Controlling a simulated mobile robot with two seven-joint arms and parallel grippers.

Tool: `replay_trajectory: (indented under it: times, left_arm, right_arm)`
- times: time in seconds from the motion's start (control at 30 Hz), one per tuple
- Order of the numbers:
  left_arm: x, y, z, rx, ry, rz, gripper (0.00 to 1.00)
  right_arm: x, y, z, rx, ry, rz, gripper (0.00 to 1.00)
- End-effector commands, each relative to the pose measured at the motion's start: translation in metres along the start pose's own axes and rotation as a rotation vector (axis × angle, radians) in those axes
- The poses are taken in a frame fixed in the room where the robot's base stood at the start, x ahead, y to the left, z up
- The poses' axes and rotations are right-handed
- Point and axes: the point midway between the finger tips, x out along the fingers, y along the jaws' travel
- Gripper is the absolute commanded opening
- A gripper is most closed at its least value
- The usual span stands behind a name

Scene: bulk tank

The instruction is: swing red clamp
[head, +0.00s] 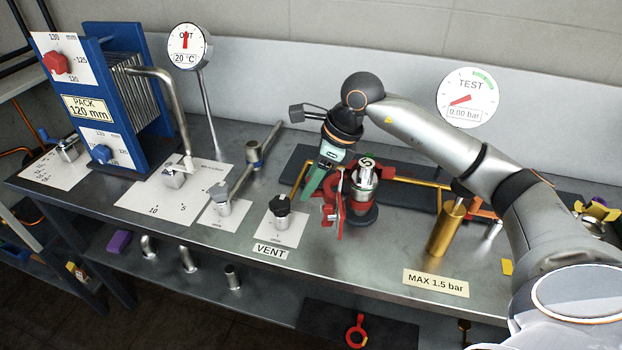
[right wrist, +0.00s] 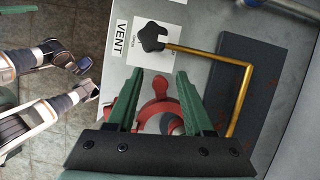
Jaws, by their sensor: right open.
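The red clamp (head: 334,207) sits around a steel pipe fitting with a green band and a numbered cap (head: 366,161) on the bench. In the right wrist view the red clamp (right wrist: 158,112) shows as a curved body with a knobbed arm, between and beyond my fingers. My right gripper (head: 312,182) is open, with green fingers pointing down just left of the clamp. Its two fingers (right wrist: 160,88) show apart with nothing held between them. The gripper hides part of the clamp. I cannot tell whether a finger touches it.
A black-knobbed vent valve (head: 280,208) stands left of the clamp, with a brass pipe (right wrist: 243,105) bending around behind. A brass cylinder (head: 446,230) stands to the right. The TEST gauge (head: 467,97) reads 0.00 bar. A red ring tool (head: 355,332) lies on the lower shelf.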

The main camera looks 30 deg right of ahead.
Motion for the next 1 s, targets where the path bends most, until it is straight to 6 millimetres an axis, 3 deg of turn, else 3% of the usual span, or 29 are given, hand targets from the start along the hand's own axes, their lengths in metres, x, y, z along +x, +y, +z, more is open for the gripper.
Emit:
replay_trajectory:
  times: [0.17,0.63,1.0]
  left_arm:
    - [0.0001,0.0000,-0.0004,0.000,0.001,0.000,0.50]
    - [0.0001,0.0000,-0.0008,0.000,0.002,0.000,0.50]
    - [0.0000,-0.0001,-0.0009,0.000,0.002,0.000,0.50]
  right_arm:
    - [0.0001,0.0000,0.0000,0.000,0.000,0.000,0.52]
    - [-0.0004,-0.0001,0.0001,0.000,0.000,0.000,0.00]
    - [-0.0006,-0.0001,0.0001,0.000,0.000,0.000,0.00]
